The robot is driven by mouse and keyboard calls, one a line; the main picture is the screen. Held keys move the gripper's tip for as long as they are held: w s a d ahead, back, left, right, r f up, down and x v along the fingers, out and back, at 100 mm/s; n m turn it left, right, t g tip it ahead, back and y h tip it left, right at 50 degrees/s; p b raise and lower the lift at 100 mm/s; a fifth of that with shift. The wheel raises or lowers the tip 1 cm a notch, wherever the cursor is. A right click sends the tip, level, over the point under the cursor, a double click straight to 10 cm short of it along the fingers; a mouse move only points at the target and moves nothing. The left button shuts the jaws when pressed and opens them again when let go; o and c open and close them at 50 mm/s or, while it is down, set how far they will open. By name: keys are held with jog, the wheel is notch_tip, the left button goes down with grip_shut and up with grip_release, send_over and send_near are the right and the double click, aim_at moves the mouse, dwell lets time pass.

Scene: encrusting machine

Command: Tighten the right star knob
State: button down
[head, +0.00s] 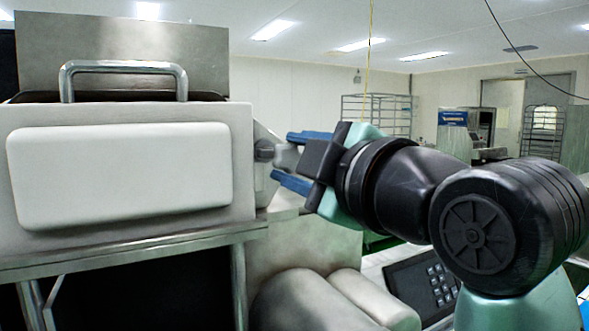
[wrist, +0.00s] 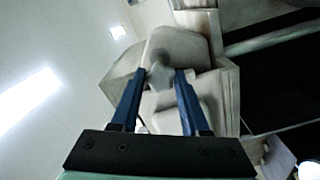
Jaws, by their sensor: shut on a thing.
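The right star knob (head: 287,156) is a grey knob on the right side of the machine's white housing (head: 120,177). My gripper (head: 287,158) reaches it from the right, its blue fingers above and below the knob. In the wrist view the knob (wrist: 160,77) sits between the two blue fingertips (wrist: 160,80), and the gripper is shut on it. The fingers partly cover the knob's edges, and its threaded side is not clearly visible.
A metal handle (head: 123,68) stands on top of the housing. Rounded grey machine parts (head: 310,300) and a dark keypad panel (head: 425,283) lie below my arm. Wire racks (head: 375,113) stand far behind, with open air above my arm.

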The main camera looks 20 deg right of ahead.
dwell(0.3)
jog(key=shift+c, duration=2)
grip_release()
jog(key=shift+s, duration=0.1)
jog(key=s+d+b, duration=0.1)
jog(key=s+d, duration=0.1)
jog(key=s, duration=1)
jog(key=shift+s+d, duration=0.25)
jog(key=shift+s, duration=0.05)
